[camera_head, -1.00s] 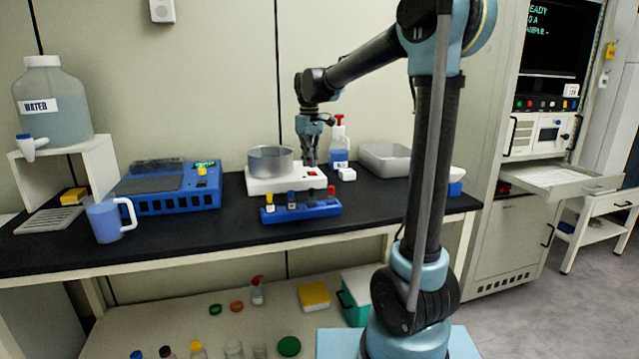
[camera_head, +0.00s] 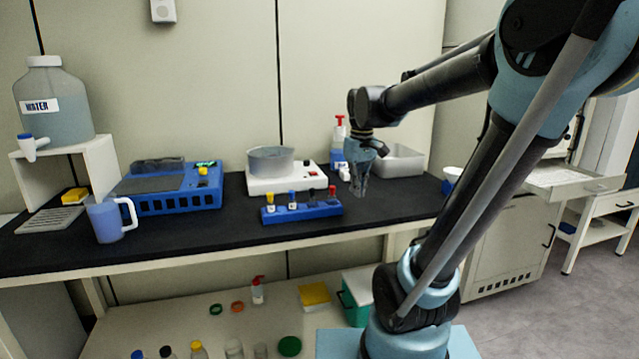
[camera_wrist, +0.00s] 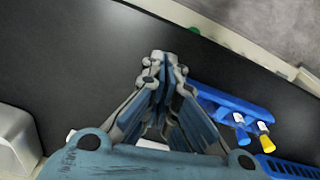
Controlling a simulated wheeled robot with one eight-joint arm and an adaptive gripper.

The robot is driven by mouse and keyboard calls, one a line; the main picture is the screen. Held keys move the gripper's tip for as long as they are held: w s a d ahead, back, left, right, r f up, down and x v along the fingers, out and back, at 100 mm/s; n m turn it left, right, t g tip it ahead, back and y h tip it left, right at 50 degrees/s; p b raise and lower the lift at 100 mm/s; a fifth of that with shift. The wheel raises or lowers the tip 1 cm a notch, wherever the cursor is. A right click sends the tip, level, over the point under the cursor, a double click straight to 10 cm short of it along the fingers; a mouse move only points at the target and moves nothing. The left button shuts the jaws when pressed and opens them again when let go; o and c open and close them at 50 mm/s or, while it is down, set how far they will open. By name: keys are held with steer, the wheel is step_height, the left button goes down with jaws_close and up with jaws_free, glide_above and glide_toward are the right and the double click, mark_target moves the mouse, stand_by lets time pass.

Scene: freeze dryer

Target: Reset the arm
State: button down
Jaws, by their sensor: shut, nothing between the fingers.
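My gripper (camera_head: 360,192) hangs above the black bench top, pointing down, to the right of the blue vial rack in the head view. In the wrist view my gripper (camera_wrist: 162,58) has its fingertips together with nothing between them. My arm leans to the right and reaches back left over the bench.
The blue rack (camera_head: 300,212) with several capped vials stands near the bench's front edge. Behind it is a white hot plate (camera_head: 288,184) with a metal pot (camera_head: 270,161).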

steer(key=s+d+f+m, duration=0.2)
steer(key=s+d+f, duration=0.2)
steer(key=s+f, duration=0.3)
steer(key=s+d+f+m+t, duration=0.1)
steer(key=s+d+f+m, duration=0.1)
steer(key=s+d+f, duration=0.2)
steer(key=s+f, duration=0.3)
steer(key=s, duration=0.2)
steer(key=shift+s+f+m, duration=0.4)
